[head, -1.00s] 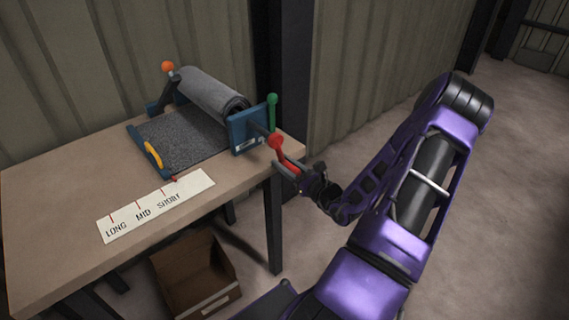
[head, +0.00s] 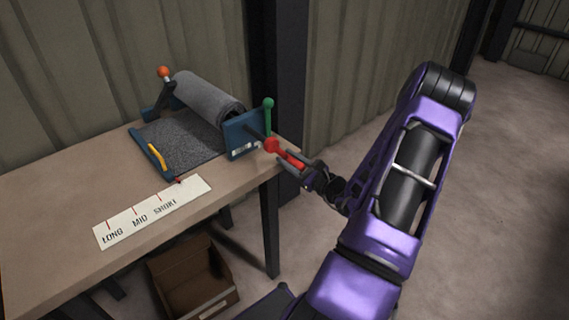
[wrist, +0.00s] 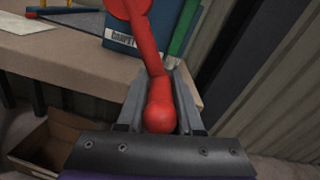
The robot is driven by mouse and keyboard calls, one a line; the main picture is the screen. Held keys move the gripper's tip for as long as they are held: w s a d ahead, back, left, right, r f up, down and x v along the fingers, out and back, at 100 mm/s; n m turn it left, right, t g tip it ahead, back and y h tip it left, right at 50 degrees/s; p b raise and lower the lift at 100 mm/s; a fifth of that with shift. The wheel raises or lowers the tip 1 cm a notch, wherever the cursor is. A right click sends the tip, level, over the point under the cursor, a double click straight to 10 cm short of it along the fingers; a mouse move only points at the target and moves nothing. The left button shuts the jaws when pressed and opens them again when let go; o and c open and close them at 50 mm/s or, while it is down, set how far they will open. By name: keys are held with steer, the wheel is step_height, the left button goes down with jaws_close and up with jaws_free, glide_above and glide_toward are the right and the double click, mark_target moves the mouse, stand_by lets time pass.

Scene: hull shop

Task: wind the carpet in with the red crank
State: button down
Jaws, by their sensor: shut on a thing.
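The red crank (head: 271,146) sits on the near right end of the blue carpet winder (head: 238,138). My gripper (head: 296,165) is shut on the crank's red handle, beyond the table's right edge. The wrist view shows the red handle (wrist: 158,112) between the two grey fingers. The grey carpet is partly wound into a roll (head: 207,97), and a flat length (head: 180,145) lies in front of it. A small red pointer (head: 179,180) is at its front, near the SHORT end of the white scale (head: 150,215). The roll's far end is partly hidden.
A green-knobbed lever (head: 268,112) stands close beside the crank. A cardboard box (head: 195,279) is below the table (head: 60,200).

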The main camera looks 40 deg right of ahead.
steer(key=shift+d+r+n, duration=0.45)
steer(key=shift+d+n, duration=0.05)
steer(key=shift+n, duration=0.1)
steer(key=shift+w+d+r, duration=0.1)
steer(key=shift+d+r, duration=0.2)
steer(key=shift+r, duration=0.2)
steer(key=c, duration=0.6)
jaws_free()
steer(key=s, duration=0.5)
steer(key=s+d, duration=0.1)
steer(key=s, duration=0.5)
steer(key=s+p, duration=0.1)
steer(key=s, duration=0.5)
steer(key=shift+s+d, duration=0.15)
steer(key=shift+s, duration=0.1)
